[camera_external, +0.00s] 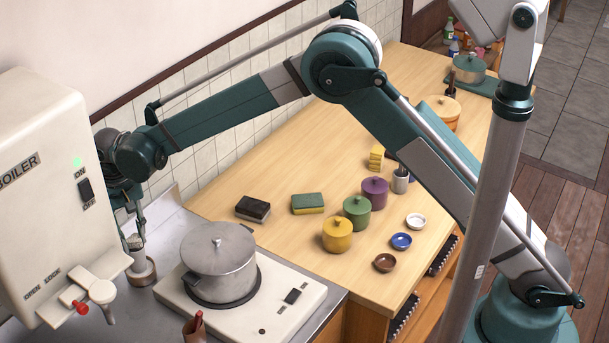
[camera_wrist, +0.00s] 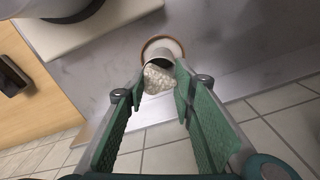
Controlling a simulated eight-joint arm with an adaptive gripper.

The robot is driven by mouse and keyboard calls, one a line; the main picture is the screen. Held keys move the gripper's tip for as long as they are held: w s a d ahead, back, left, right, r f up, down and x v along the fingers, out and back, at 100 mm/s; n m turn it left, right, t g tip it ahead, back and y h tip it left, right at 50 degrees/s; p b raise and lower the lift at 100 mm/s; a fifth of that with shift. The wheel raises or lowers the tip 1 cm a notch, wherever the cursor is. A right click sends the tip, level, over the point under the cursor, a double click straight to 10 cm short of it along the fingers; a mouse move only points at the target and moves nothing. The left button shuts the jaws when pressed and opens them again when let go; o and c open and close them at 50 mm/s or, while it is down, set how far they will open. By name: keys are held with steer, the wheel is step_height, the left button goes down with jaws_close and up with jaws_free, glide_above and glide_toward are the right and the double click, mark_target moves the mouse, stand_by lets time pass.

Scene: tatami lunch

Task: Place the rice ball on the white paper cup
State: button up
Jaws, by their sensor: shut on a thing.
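The rice ball (camera_wrist: 157,80) is a white, grainy, roughly triangular lump between the fingertips of my gripper (camera_wrist: 160,84) in the wrist view. My gripper (camera_external: 134,228) is shut on it at the left in the external view, where the rice ball (camera_external: 135,243) shows small below the fingers. The rice ball partly hides the cup, and contact is unclear.
A lidded steel pot (camera_external: 218,262) on a white cooker (camera_external: 265,308) stands right of the cup. The white boiler (camera_external: 45,175) with its taps (camera_external: 102,291) is close on the left. Sponges, coloured jars and small dishes stand on the wooden counter (camera_external: 275,215).

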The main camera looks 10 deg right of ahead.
mark_target(132, 238)
steer(key=o, duration=0.8)
steer(key=shift+o, duration=0.2)
step_height(132, 238, up, 12)
stand_by(0.6)
stand_by(0.5)
stand_by(0.4)
